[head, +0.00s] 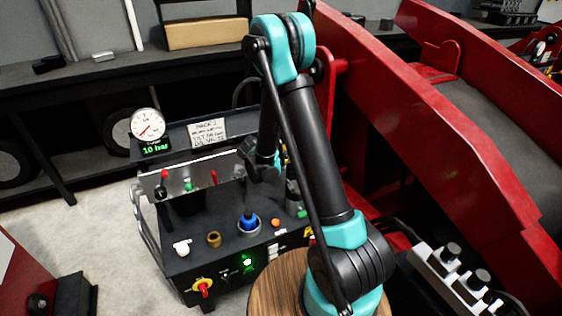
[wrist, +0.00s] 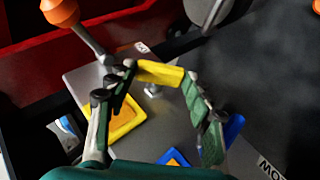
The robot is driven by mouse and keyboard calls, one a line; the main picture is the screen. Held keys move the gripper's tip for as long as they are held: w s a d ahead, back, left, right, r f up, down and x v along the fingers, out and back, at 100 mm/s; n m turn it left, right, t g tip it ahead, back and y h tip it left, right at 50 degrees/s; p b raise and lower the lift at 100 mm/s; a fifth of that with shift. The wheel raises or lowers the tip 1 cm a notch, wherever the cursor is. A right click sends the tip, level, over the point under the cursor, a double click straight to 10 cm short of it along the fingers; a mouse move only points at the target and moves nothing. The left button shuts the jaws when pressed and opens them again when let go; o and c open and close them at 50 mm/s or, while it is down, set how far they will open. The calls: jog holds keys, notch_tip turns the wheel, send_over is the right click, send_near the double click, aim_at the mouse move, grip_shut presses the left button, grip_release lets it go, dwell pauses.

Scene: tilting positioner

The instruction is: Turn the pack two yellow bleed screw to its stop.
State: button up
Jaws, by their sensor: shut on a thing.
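The yellow bleed screw's bar (wrist: 160,75) shows in the wrist view, lying across a small metal stem above a grey metal plate (wrist: 85,80). My gripper (wrist: 159,80) has a dark green finger at each end of the bar and is shut on it. In the head view the pack two console (head: 190,225) is a black unit with a handwritten sign (head: 208,132) and a round gauge (head: 146,128) above a green "10 bar" readout. My own arm hides the screw and the fingers there.
An orange ball-ended lever (wrist: 60,12) rises beside the plate in the wrist view. A yellow-orange square (wrist: 127,118) lies on the plate. The console carries a blue knob (head: 248,222) and a red-yellow switch (head: 203,287). Large red beams (head: 430,130) stand at the right.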

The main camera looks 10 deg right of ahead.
jog(key=shift+h, duration=0.3)
jog(key=o, duration=1.1)
jog(key=shift+f, duration=0.1)
jog(key=shift+o, duration=0.2)
jog(key=v, duration=1.2)
